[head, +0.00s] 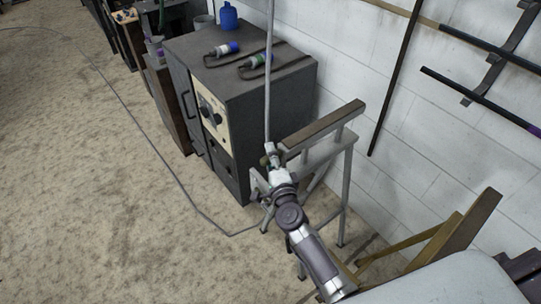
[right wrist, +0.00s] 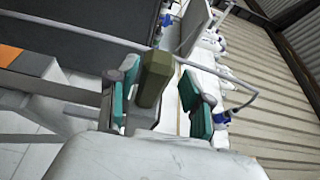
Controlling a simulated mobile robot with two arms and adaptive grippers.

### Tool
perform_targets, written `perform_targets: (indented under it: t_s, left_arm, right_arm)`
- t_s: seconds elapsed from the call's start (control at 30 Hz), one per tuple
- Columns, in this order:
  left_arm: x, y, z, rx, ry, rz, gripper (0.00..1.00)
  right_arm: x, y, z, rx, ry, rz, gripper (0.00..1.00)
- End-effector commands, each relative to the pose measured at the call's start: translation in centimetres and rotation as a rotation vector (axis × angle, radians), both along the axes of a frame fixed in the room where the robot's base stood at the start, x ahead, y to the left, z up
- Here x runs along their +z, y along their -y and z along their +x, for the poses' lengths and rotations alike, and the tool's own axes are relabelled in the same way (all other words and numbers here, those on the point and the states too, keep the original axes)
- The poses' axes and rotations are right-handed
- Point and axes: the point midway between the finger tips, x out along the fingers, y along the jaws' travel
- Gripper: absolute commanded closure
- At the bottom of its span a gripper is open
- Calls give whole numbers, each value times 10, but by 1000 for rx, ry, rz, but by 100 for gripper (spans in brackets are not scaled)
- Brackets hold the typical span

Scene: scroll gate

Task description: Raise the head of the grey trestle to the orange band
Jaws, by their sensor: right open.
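The grey trestle (head: 347,185) stands by the white wall, right of the dark cabinet. Its head is a brown bar (head: 325,127) on short posts above the grey frame. My right gripper (head: 268,160) is at the near left end of the trestle. In the right wrist view my open right gripper (right wrist: 158,108) has teal pads on both sides of an olive-brown block (right wrist: 155,75). The block looks close to the left pad, with a gap to the right pad; I cannot tell what it belongs to. An orange patch (right wrist: 28,63) shows at the left, but I cannot confirm it is the band. My left gripper is out of view.
The dark cabinet (head: 240,105) carries two torch-like tools and a blue bottle (head: 229,17). A thin cable (head: 150,140) lies across the carpet. Wooden boards (head: 440,240) lean at the right, and dark bars hang on the wall. The carpet at left is mostly clear.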

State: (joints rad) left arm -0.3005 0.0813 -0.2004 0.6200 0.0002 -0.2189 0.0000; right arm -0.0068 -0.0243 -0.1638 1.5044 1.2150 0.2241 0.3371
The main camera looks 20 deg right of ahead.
Motion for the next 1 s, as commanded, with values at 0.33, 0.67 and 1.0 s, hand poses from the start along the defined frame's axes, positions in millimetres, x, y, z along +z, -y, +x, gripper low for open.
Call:
perform_targets:
  t_s: [0.33,0.67,1.0]
  left_arm:
    - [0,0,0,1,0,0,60]
    - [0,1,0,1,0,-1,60]
    - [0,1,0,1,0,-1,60]
  right_arm:
    - [-2,-3,-55,1,-4,1,50]
    - [0,-5,-111,0,1,-2,50]
    - [1,-6,-119,-1,3,0,50]
